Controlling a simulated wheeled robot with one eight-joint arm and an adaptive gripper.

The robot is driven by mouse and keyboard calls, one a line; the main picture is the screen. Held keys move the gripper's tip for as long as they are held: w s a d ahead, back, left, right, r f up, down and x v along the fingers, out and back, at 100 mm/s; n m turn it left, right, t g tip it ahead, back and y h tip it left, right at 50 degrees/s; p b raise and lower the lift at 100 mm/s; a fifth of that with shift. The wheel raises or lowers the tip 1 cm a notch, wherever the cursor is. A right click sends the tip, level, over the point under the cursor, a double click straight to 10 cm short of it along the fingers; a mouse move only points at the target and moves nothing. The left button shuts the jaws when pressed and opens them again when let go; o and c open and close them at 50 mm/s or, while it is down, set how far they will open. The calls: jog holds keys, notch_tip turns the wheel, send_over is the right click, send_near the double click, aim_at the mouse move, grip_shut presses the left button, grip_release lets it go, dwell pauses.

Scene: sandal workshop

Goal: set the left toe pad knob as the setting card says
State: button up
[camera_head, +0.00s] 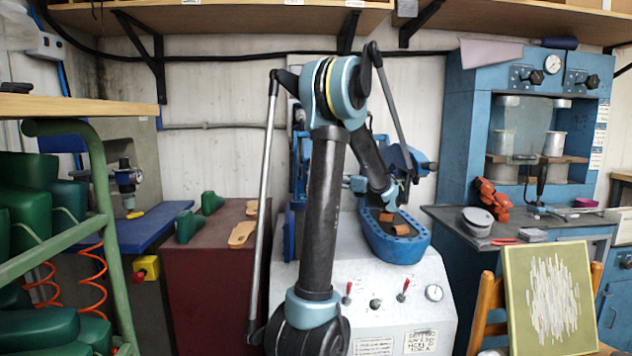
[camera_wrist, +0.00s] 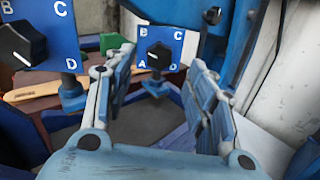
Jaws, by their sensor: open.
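In the wrist view, two black knobs sit on blue plates lettered at the corners. I cannot tell which is the left toe pad knob. My gripper (camera_wrist: 158,82) is open and empty, apart from both knobs. In the head view, a handwritten card (camera_head: 421,341) on the white machine's front is too small to read surely.
The white machine (camera_head: 400,285) carries a blue tray-like part (camera_head: 398,246), red-handled levers and a gauge (camera_head: 434,293). A blue press (camera_head: 470,110) stands at right. A canvas (camera_head: 548,298) rests on a chair in front. A green rack (camera_head: 105,210) stands at left.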

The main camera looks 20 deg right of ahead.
jog(key=x, duration=0.7)
jog(key=shift+w+a, duration=0.25)
jog(key=shift+w, duration=0.1)
jog(key=c, duration=1.1)
